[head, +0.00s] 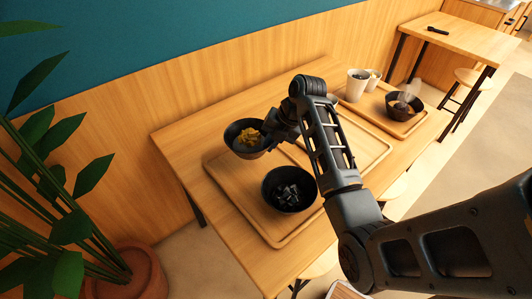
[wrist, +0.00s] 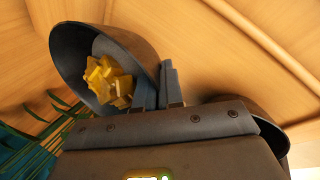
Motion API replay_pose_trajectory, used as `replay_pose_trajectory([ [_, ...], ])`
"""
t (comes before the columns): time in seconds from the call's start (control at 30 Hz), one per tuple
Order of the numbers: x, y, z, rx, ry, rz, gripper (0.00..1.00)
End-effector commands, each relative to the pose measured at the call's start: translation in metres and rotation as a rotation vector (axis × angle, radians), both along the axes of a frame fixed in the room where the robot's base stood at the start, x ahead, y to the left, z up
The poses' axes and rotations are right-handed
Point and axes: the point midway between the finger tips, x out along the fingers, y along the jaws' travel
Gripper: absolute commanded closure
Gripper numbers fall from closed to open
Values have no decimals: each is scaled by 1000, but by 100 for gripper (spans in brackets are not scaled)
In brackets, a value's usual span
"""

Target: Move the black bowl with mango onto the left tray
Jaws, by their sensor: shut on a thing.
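The black bowl with mango (head: 240,149) holds yellow chunks and is at the far end of the left tray (head: 222,187) in the head view. Whether it touches the tray or hangs above it I cannot tell. In the wrist view the mango bowl (wrist: 140,45) is at upper left, its rim between my fingers. My gripper (head: 268,136) is shut on the bowl's right rim; its fingers also show in the wrist view (wrist: 160,88). A second black bowl (head: 291,207) with dark pieces stands on the left tray, nearer the front.
A middle tray (head: 378,157) lies behind my arm. A right tray (head: 415,123) carries a white cup (head: 357,85), a small cup (head: 374,77) and a dark bowl (head: 404,108). A potted plant (head: 130,270) stands left of the table. A wood-panelled wall is behind.

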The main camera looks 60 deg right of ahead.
Motion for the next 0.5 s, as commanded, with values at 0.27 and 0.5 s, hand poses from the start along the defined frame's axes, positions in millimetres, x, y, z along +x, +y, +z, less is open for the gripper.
replay_pose_trajectory([
  [0.27,6,10,-19,1,1,0,100],
  [0.5,6,10,-46,0,0,-1,100],
])
